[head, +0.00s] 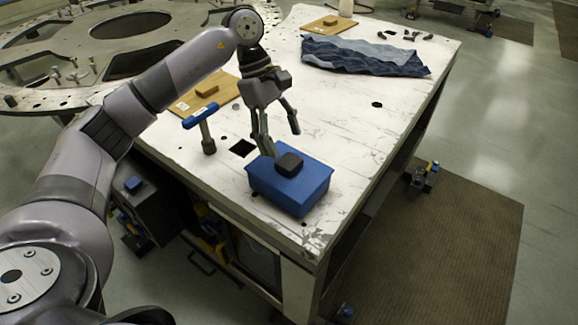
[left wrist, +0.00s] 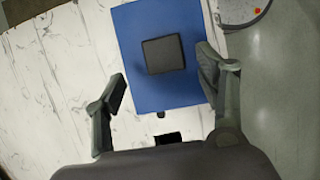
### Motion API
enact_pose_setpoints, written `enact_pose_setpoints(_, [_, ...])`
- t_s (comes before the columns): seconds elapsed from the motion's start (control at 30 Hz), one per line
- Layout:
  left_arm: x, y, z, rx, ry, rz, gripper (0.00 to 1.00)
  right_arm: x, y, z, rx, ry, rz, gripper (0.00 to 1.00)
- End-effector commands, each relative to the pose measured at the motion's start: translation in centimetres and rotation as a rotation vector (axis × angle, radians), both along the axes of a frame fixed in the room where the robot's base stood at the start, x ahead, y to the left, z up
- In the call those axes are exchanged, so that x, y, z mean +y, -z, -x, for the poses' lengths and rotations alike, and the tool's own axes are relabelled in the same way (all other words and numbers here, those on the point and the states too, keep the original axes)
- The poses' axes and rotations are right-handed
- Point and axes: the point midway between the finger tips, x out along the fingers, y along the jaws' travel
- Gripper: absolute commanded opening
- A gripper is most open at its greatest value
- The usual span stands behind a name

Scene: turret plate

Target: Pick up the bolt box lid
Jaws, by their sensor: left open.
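The blue bolt box (head: 290,194) stands on the white worktable near its front corner. Its blue lid (head: 312,170) is on top, with a dark square handle (head: 289,164) in the middle. In the left wrist view the lid (left wrist: 136,96) fills the upper middle, and the handle (left wrist: 163,54) lies ahead of the fingers. My left gripper (head: 281,144) is open above the box, fingers pointing down. In the left wrist view the open fingers (left wrist: 160,88) are spread with nothing between them but the view of the lid. My right gripper is not in view.
A blue-handled tool (head: 201,124) stands left of the box, near a wooden board (head: 195,98). A crumpled blue cloth (head: 365,56) lies at the far side of the white table (head: 345,125). A large round metal plate (head: 130,25) is at the upper left. The table right of the box is clear.

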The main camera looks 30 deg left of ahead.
Motion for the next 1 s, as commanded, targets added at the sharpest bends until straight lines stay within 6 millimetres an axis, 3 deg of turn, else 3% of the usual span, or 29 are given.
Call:
enact_pose_setpoints(0.2, [-1.1,2.4,0.9,0.006,0.003,-0.001,0.65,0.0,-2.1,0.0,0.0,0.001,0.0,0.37])
enact_pose_setpoints(0.33, [-1.7,4.0,0.8,0.004,0.001,-0.001,0.65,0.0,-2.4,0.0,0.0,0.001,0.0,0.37])
enact_pose_setpoints(0.63, [-1.9,4.6,0.8,0.002,0.001,0.0,0.65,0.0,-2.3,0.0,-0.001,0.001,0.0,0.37])
enact_pose_setpoints(1.0, [-1.9,4.6,0.8,0.002,0.001,0.0,0.4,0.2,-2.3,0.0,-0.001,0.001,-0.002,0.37])
